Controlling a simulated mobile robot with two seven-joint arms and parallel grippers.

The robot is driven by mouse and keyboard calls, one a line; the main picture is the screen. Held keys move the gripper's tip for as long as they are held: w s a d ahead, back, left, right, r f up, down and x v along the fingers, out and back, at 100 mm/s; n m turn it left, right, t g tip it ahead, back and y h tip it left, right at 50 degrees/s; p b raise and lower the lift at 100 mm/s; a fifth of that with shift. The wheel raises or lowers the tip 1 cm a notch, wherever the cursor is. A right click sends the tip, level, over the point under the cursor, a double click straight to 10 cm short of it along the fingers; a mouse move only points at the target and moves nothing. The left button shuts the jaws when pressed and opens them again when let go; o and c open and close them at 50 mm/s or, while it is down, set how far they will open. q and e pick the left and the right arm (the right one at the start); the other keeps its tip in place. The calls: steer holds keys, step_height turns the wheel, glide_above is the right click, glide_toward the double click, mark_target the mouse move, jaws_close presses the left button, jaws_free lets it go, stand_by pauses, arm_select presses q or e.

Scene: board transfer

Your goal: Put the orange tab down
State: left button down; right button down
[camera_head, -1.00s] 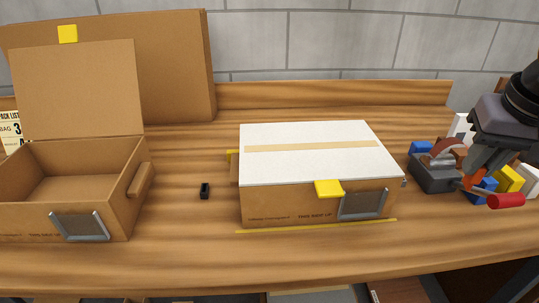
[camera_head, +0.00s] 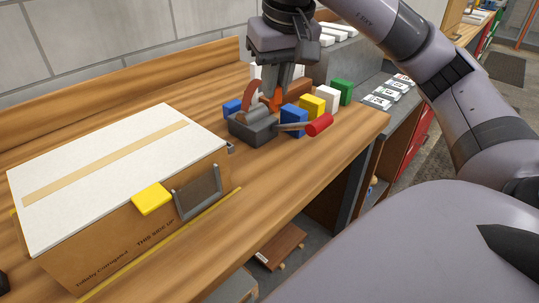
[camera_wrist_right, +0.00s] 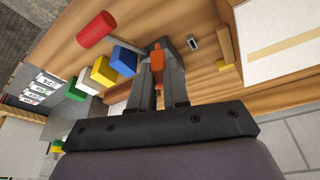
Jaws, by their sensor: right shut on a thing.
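My right gripper (camera_head: 274,90) points down among the small items at the back right of the wooden bench. It is shut on an orange tab (camera_head: 276,102), which shows between the fingertips. The right wrist view also shows the orange tab (camera_wrist_right: 157,58) between the fingers of the right gripper (camera_wrist_right: 157,78). My left gripper is not in view.
Blue (camera_head: 294,119), yellow (camera_head: 312,105), white and green (camera_head: 342,90) blocks and a red cylinder (camera_head: 319,125) crowd around the gripper. A white-topped cardboard box (camera_head: 110,235) stands at left.

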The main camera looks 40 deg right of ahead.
step_height(320, 180, down, 14)
steer(key=shift+f+b, duration=0.15)
steer(key=shift+b, duration=0.75)
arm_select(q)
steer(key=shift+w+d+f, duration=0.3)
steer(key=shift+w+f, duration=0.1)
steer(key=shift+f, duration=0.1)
arm_select(e)
steer(key=c, duration=1)
jaws_free()
steer(key=shift+c, duration=0.2)
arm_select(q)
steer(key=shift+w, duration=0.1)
